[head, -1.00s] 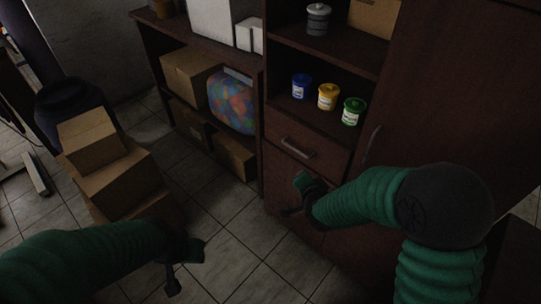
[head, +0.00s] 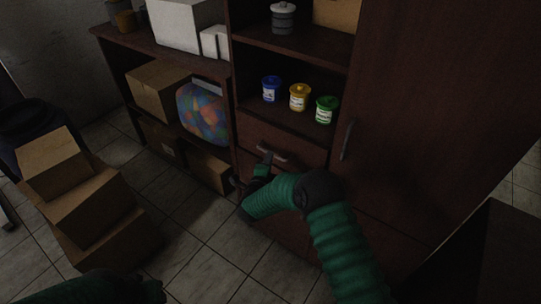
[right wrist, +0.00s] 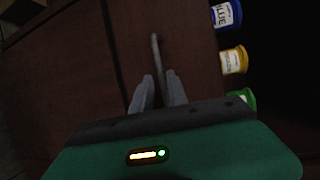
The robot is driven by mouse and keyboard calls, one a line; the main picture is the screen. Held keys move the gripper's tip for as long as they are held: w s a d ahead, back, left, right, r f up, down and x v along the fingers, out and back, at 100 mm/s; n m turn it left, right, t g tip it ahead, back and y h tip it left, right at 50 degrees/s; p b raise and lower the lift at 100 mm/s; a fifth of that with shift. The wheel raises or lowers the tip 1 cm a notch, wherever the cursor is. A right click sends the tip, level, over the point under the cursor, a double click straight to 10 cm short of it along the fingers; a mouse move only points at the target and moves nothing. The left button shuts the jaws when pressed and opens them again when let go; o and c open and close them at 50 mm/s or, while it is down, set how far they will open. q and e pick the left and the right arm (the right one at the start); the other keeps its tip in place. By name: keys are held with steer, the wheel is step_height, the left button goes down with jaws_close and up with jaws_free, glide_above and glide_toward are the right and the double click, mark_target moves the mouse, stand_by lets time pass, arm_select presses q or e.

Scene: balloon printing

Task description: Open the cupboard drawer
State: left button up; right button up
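The cupboard drawer (head: 300,150) is a dark red-brown front below the shelf with the paint tins. It looks shut. Its grey bar handle (head: 272,153) is partly beside my right gripper (head: 262,166) in the head view. In the right wrist view the handle (right wrist: 155,50) runs away from the gripper, its near end between the two fingertips (right wrist: 159,82). The fingers are apart, with no visible grip on the bar; contact is unclear. My left arm shows only at the bottom left of the head view; its gripper is not visible.
Blue (head: 271,88), yellow (head: 299,97) and green (head: 326,110) tins stand above the drawer. A tall cupboard door (head: 400,130) is at right. Stacked cardboard boxes (head: 92,207) stand on the left floor. Tiled floor between is free.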

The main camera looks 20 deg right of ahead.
steer(key=shift+x, duration=2)
steer(key=c, duration=0.4)
jaws_close()
steer(key=shift+s+f, duration=0.15)
